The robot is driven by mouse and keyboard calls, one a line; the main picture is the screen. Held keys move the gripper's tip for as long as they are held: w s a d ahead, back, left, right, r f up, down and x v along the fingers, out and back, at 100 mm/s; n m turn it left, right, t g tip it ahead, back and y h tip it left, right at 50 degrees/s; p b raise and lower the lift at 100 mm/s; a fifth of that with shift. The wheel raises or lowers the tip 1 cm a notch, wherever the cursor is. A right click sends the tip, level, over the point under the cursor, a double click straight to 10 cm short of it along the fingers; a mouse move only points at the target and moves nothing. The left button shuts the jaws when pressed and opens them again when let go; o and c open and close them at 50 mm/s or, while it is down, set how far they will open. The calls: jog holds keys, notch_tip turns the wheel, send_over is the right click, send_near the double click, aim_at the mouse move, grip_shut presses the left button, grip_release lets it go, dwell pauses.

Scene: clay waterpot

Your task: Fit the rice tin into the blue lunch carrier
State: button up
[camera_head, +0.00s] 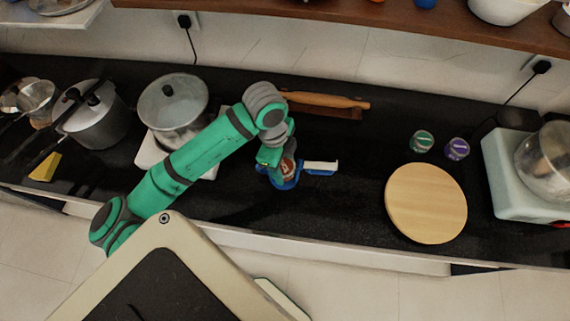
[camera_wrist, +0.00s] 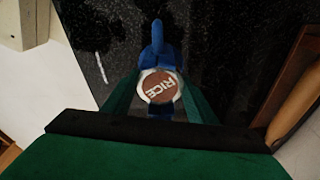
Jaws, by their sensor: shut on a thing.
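The rice tin (camera_wrist: 158,86) has a round brown lid with a white rim and the word RICE in the wrist view. My gripper (camera_wrist: 158,92) is shut on it, one green finger at each side. The tin's brown side (camera_head: 289,167) shows below my gripper (camera_head: 278,160) in the head view. The blue lunch carrier (camera_head: 286,183) stands on the black counter directly around or under the tin. Its blue part (camera_wrist: 157,40) shows beyond and below the tin in the wrist view. My fingers and the tin hide the carrier's inside, so I cannot tell whether the tin touches its floor.
A white bar with blue (camera_head: 322,166) extends right of the carrier. A round wooden board (camera_head: 426,203), a green-topped tin (camera_head: 421,142) and a purple-topped tin (camera_head: 457,148) stand to the right. A pot (camera_head: 173,103) is at left; a rolling pin (camera_head: 325,100) lies behind.

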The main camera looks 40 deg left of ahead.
jog(key=shift+f, duration=1.3)
dwell(0.4)
jog(key=o, duration=1.7)
jog(key=shift+o, duration=0.2)
